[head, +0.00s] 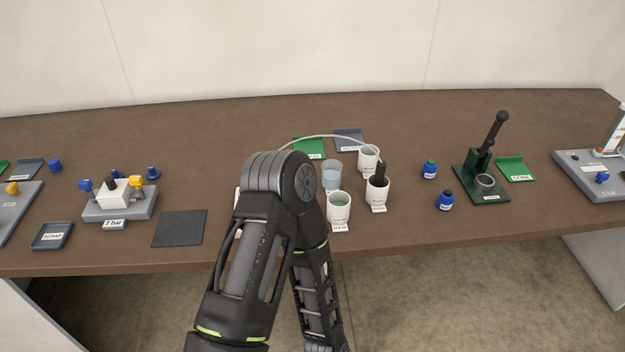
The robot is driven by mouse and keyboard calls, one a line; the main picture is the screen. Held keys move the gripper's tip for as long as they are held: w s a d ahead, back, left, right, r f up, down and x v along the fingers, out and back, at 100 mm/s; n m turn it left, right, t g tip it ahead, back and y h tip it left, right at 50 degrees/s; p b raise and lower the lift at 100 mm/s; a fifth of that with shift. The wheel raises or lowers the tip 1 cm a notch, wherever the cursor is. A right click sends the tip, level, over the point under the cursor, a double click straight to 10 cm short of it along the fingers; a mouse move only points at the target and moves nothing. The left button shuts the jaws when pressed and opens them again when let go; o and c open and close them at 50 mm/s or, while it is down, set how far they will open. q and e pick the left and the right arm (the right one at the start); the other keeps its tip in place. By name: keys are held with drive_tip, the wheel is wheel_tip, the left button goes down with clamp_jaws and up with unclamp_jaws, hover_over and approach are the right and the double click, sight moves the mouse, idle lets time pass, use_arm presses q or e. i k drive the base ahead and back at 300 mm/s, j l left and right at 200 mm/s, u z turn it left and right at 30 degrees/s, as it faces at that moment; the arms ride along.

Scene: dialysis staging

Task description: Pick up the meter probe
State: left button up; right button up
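The meter probe (381,169) is a dark, upright stick standing in a white cup (377,192) on the table. A thin pale cable (325,137) arcs from its top to the left and passes behind my raised arm. What the cable's other end joins is hidden by that arm; only a white edge (238,213) shows at the arm's left side. One of my arms is folded in the middle foreground, left of the cups, with its elbow up. Neither gripper shows in the head view.
Close around the probe's cup stand a cup with green liquid (339,205), a clear cup (332,176) and another white cup (368,158). Blue bottles (445,201) and a dark green press (482,180) stand to the right. A dark mat (180,228) lies left.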

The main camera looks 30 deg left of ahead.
sight(381, 167)
drive_tip(key=u, duration=0.7)
drive_tip(key=i+j, duration=0.1)
drive_tip(key=j, duration=0.3)
drive_tip(key=i+j, duration=0.15)
drive_tip(key=j, duration=0.25)
drive_tip(key=j+z, duration=0.15)
drive_tip(key=z, duration=1.75)
